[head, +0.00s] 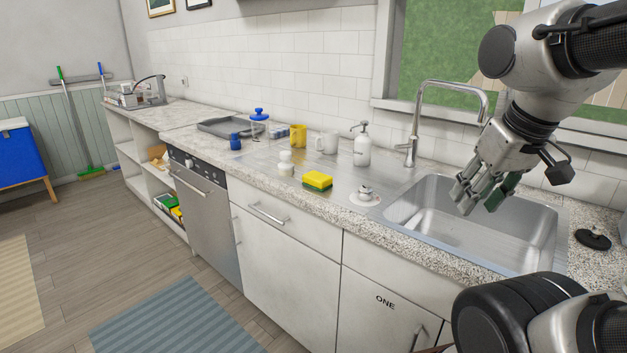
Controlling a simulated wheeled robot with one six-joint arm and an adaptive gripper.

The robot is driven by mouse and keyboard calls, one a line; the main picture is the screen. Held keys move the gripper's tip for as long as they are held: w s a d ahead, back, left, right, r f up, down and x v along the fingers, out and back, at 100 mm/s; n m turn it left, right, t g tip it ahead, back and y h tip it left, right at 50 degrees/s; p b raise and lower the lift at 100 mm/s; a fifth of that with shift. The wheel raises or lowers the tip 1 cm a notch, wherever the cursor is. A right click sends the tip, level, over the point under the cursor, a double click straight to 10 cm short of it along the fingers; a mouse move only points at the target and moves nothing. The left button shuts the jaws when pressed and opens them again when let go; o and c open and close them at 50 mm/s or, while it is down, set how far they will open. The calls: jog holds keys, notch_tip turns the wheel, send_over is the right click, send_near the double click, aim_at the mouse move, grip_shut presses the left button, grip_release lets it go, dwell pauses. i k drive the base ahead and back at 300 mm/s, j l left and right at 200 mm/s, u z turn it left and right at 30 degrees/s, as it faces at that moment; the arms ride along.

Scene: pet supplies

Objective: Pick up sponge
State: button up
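The sponge (317,181) is yellow with a green layer underneath. A dark green face shows on the right finger side.
A stopper on a white dish (365,196) sits right of the sponge. A small white item (285,162), a white mug (326,143), a yellow cup (298,136) and a soap dispenser (362,146) stand behind.

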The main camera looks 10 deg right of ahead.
aim_at(320, 182)
jog(key=i+j+u, duration=0.1)
jog(key=u, duration=0.25)
jog(key=i+j+u, duration=0.25)
jog(key=i+u, duration=0.25)
jog(key=i, duration=0.15)
jog(key=i+j+z, duration=0.1)
jog(key=z, duration=0.25)
jog(key=i+j+z, duration=0.15)
jog(key=z, duration=0.2)
jog(key=i+j+z, duration=0.15)
jog(key=z, duration=0.25)
